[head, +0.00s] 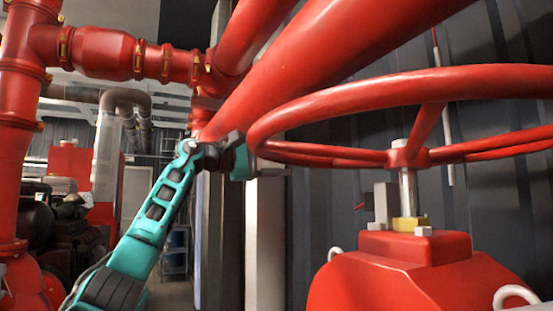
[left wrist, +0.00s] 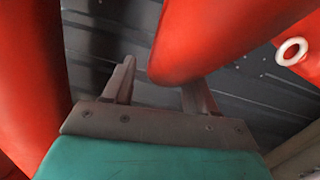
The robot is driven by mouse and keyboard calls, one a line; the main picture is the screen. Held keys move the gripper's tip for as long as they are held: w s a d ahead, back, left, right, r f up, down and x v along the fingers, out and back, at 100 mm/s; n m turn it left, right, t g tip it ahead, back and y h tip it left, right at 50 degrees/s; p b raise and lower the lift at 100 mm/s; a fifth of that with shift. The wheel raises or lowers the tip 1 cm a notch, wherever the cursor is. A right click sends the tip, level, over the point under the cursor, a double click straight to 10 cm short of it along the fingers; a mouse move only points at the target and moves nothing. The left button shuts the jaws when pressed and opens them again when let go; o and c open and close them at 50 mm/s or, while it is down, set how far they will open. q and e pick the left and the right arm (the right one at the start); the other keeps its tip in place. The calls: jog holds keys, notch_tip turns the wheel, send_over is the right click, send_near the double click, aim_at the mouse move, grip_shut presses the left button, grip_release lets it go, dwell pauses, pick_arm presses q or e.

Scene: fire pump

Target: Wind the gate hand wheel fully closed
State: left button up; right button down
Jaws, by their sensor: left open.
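The red hand wheel (head: 380,92) lies roughly level at the right of the head view, its hub (head: 407,157) on a bright metal stem above a red valve body (head: 400,275). My left gripper (head: 252,160) is at the wheel's left edge, its fingers mostly hidden by the rim. In the left wrist view, the two grey fingers of the gripper (left wrist: 162,80) stand apart. A red curved part, likely the wheel rim (left wrist: 205,38), comes down between them and overlaps the right finger. I cannot tell whether it touches either finger. My right gripper is not in view.
A thick red pipe (head: 310,65) slants above my left gripper and the wheel. Red pipework (head: 100,52) stands at the left. A dark corrugated wall (head: 330,210) is behind the wheel, with a pale post (head: 265,245) below the gripper. Dark machinery (head: 65,225) stands at far left.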

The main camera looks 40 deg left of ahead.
pick_arm(q)
jog(key=shift+c, duration=0.4)
grip_shut()
